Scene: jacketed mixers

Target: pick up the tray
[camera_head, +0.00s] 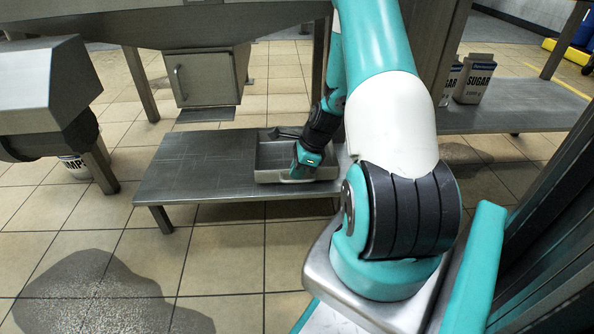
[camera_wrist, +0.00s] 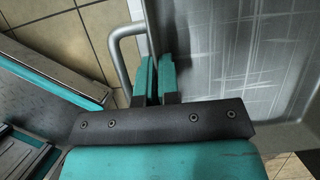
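The tray (camera_head: 264,176) is a shallow grey metal tray on the low metal table, near its right end. In the wrist view its scratched inner floor (camera_wrist: 225,50) fills the right side, and a bent bar handle (camera_wrist: 116,55) stands out from its wall on the left. My gripper (camera_head: 303,168) is at the tray's near side. In the wrist view the two teal fingertips (camera_wrist: 156,75) are close together, one on each side of the tray's wall beside the handle, and look shut on it. The exact contact is partly hidden by the fingers.
The low table (camera_head: 190,165) has bare room left of the tray. A hopper box (camera_head: 207,77) hangs above its far side. Sugar cartons (camera_head: 474,80) stand on a shelf (camera_head: 520,107) at right. A dark wet patch (camera_head: 95,295) lies on the tiled floor.

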